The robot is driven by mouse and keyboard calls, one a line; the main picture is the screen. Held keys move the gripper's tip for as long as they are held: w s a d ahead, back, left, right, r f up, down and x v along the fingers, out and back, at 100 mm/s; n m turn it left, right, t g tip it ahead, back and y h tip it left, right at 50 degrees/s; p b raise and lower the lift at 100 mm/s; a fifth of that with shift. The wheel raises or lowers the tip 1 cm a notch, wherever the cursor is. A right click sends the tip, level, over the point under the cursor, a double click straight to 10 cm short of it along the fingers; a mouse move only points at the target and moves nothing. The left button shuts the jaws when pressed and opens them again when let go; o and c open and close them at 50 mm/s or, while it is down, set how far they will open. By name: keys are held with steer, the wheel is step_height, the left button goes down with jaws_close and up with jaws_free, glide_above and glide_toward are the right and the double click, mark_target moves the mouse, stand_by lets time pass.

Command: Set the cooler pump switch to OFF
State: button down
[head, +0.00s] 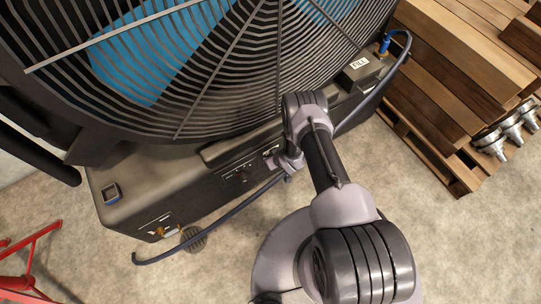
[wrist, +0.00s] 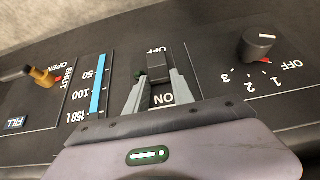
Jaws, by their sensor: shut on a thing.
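The pump switch, a dark toggle (wrist: 158,68), stands on the cooler's black panel in the wrist view. An upside-down OFF label is above it, partly cut off, and an ON label below it. My gripper (wrist: 157,80) has its two grey fingers on either side of the toggle, shut on it. The toggle's top lies nearer the OFF label, but its exact tilt is hard to tell. In the head view, my gripper (head: 282,162) is at the front panel of the big black cooler (head: 150,185); my wrist hides the switch there.
A speed knob (wrist: 259,44) marked OFF, 1, 2, 3 is right of the switch. A blue level gauge (wrist: 98,85) and a brass drain valve (wrist: 41,76) are left. A dark hose (head: 220,222) runs before the cooler. Stacked timber (head: 455,75) stands right, a red frame (head: 30,255) left.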

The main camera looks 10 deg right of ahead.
steer(key=shift+s+d+f+t+y, duration=0.15)
steer(key=shift+s+t, duration=0.1)
steer(key=shift+t, duration=0.3)
steer(key=shift+s+a+f+t+y, duration=0.1)
steer(key=shift+s+t+y, duration=0.1)
steer(key=shift+t, duration=0.35)
steer(key=c, duration=1.1)
jaws_free()
steer(key=shift+d, duration=0.1)
steer(key=shift+r, duration=0.15)
steer(key=p+v, duration=0.7)
steer(key=v, duration=1)
steer(key=shift+s+p, duration=0.2)
steer(key=shift+p, duration=0.2)
